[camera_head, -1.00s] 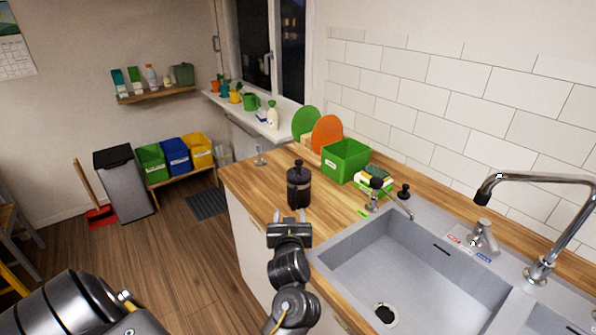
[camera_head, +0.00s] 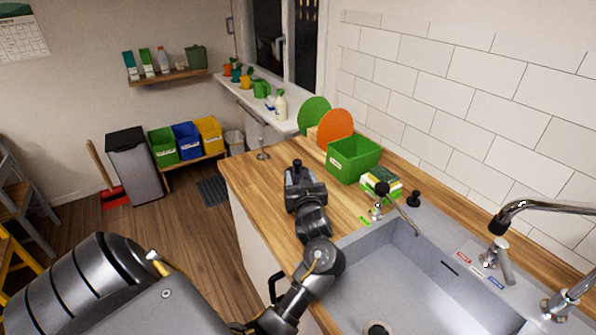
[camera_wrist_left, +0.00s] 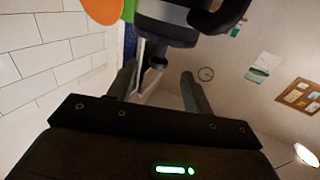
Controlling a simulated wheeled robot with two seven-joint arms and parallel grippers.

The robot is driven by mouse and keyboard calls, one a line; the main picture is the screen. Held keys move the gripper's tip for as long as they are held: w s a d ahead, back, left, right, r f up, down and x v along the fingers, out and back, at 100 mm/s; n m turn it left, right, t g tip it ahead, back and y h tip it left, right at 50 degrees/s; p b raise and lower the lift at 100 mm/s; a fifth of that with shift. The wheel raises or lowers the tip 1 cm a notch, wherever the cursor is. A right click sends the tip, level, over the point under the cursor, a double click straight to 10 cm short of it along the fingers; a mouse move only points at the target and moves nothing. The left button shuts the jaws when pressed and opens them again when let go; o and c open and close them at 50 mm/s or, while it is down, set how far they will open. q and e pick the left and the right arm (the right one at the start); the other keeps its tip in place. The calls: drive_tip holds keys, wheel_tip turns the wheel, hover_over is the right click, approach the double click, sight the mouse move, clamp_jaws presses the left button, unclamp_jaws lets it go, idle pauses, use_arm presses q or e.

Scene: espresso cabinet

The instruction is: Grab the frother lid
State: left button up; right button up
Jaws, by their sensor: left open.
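The black frother (camera_head: 291,172) stands on the wooden counter, mostly hidden behind my left gripper (camera_head: 304,190) in the head view. Its lid with a small knob (camera_head: 297,162) just shows above the gripper. In the left wrist view the frother lid (camera_wrist_left: 170,35) appears upside down at the top, with its dark knob (camera_wrist_left: 158,61) pointing down. The two fingers of my left gripper (camera_wrist_left: 160,80) are open, one on each side of the knob's line. I see no contact. My right gripper is not in view.
A green box (camera_head: 354,160), a sponge pack (camera_head: 381,186) and orange and green discs (camera_head: 335,127) stand right of and behind the frother. The sink (camera_head: 400,285) lies to the right. The counter left of the frother (camera_head: 250,185) is mostly clear.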

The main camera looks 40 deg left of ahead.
sight(298, 167)
use_arm(q)
drive_tip(key=shift+x, duration=0.85)
drive_tip(key=shift+w, duration=0.2)
drive_tip(key=p+x, duration=0.2)
drive_tip(key=x, duration=0.2)
drive_tip(key=shift+a, duration=0.25)
drive_tip(key=shift+w+a+f, duration=0.1)
drive_tip(key=shift+w+a, duration=0.05)
drive_tip(key=shift+w, duration=0.05)
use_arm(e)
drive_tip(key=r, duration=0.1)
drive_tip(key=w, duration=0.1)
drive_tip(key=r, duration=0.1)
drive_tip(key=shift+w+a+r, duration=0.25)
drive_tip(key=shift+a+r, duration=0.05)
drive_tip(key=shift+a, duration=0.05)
use_arm(q)
drive_tip(key=shift+c, duration=0.7)
drive_tip(key=c, duration=0.9)
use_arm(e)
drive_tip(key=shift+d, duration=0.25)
